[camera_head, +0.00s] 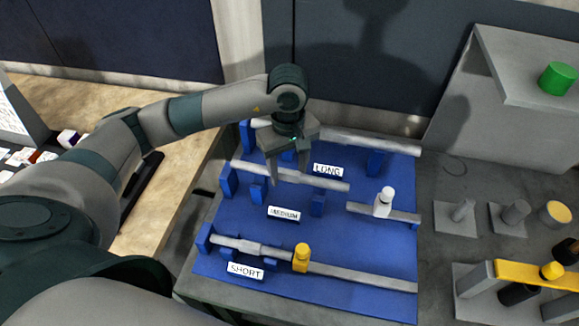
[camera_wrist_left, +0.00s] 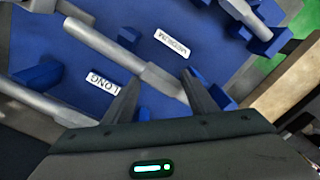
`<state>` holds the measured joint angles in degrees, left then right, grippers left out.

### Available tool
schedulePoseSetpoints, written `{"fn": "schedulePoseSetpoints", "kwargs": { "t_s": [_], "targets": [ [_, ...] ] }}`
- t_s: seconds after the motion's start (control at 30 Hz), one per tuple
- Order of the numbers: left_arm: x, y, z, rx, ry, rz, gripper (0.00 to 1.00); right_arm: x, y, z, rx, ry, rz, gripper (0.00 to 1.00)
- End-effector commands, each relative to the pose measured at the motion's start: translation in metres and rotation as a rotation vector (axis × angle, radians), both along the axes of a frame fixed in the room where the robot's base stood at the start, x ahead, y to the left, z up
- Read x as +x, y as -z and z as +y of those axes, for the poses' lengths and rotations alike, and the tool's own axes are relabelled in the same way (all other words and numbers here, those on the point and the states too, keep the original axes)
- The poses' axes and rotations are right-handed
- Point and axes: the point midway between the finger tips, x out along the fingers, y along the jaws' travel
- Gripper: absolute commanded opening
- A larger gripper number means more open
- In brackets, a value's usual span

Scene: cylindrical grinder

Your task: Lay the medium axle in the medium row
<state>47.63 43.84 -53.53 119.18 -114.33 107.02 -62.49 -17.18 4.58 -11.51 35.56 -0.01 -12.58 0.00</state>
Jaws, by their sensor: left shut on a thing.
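The medium axle (camera_head: 325,182), a grey stepped rod, lies along the medium row of the blue rack (camera_head: 237,218), behind the white MEDIUM label (camera_head: 284,213). My left gripper (camera_head: 288,174) is shut on it from above. The left wrist view shows the axle (camera_wrist_left: 125,58) between the two fingers (camera_wrist_left: 162,82), with the MEDIUM label (camera_wrist_left: 172,43) beside it. The axle is over the row's blue supports (camera_head: 258,188); I cannot tell whether it touches them. My right gripper is not in view.
A long grey axle (camera_head: 360,141) lies in the back row and a shorter one (camera_head: 235,244) in the SHORT row. Sliders with a white knob (camera_head: 384,200) and a yellow knob (camera_head: 301,257) stand on rails. Grey fixtures (camera_head: 516,212) stand at the right.

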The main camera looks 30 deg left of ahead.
Motion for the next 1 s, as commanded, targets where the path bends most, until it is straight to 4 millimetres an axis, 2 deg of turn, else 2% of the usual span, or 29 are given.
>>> {"fn": "schedulePoseSetpoints", "kwargs": {
  "t_s": [0.13,0.5,0.77,0.8,0.87,1.0],
  "targets": [
    [0.000,0.004,-0.001,-0.002,0.000,-0.001,0.00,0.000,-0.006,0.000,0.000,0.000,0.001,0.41],
    [0.001,0.036,-0.001,-0.001,-0.001,-0.002,0.00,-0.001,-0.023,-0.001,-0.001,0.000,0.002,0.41],
    [0.001,0.038,0.000,-0.002,0.000,-0.002,0.00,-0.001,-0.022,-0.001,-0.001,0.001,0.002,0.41],
    [0.000,0.040,0.000,0.000,0.000,0.000,0.54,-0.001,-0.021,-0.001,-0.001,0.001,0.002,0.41],
    [0.000,0.040,0.000,0.000,0.000,0.000,0.69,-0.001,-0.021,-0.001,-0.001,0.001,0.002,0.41],
    [0.000,0.040,0.000,0.000,0.000,0.000,0.71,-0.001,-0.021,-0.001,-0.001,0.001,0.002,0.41]
  ]
}}
